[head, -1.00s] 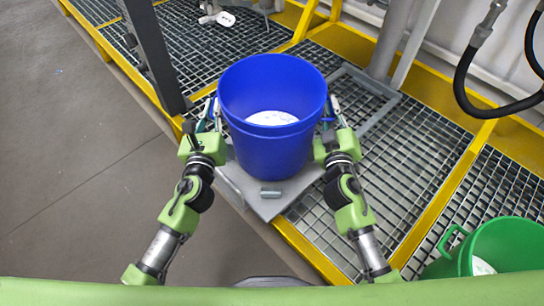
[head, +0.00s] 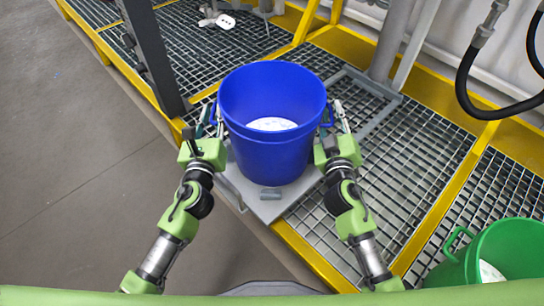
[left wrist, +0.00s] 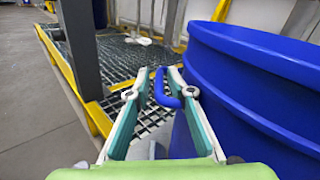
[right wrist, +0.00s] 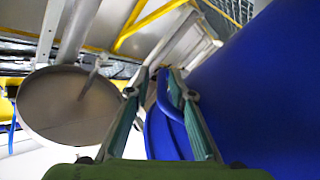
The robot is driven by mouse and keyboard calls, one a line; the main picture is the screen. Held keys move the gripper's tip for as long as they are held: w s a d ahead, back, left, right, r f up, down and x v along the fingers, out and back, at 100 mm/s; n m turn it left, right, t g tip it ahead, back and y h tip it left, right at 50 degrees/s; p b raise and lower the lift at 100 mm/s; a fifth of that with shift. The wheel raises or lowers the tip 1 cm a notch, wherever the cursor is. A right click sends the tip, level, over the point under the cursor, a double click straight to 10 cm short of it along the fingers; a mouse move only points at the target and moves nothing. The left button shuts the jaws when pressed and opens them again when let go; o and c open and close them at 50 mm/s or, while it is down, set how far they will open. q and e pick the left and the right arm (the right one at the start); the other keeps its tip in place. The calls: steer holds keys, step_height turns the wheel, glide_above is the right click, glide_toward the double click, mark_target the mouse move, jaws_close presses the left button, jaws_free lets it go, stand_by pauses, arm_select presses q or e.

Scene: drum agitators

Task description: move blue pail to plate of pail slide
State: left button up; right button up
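The blue pail (head: 270,135) stands upright on the grey plate (head: 270,206) of the pail slide, with something white inside its bottom. It has a blue loop handle on each side. My left gripper (left wrist: 162,80) is open, with its fingers on either side of the left handle (left wrist: 160,98) and gaps showing. My right gripper (right wrist: 158,80) is open around the right handle (right wrist: 163,100) in the same way. In the head view both grippers flank the pail, and their fingertips are partly hidden. The pail fills the right side of both wrist views.
A green pail (head: 512,249) stands at the lower right. A dark post (head: 150,55) rises at the left, near the yellow-edged grating (head: 440,150). A black hose (head: 463,75) hangs at the right. Open floor (head: 70,180) lies to the left.

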arm_select(q)
steer(key=s, duration=0.8)
steer(key=shift+a, duration=0.1)
arm_select(e)
steer(key=shift+a+r, duration=0.15)
steer(key=shift+a, duration=0.1)
steer(key=s, duration=1.2)
steer(key=shift+a, duration=0.1)
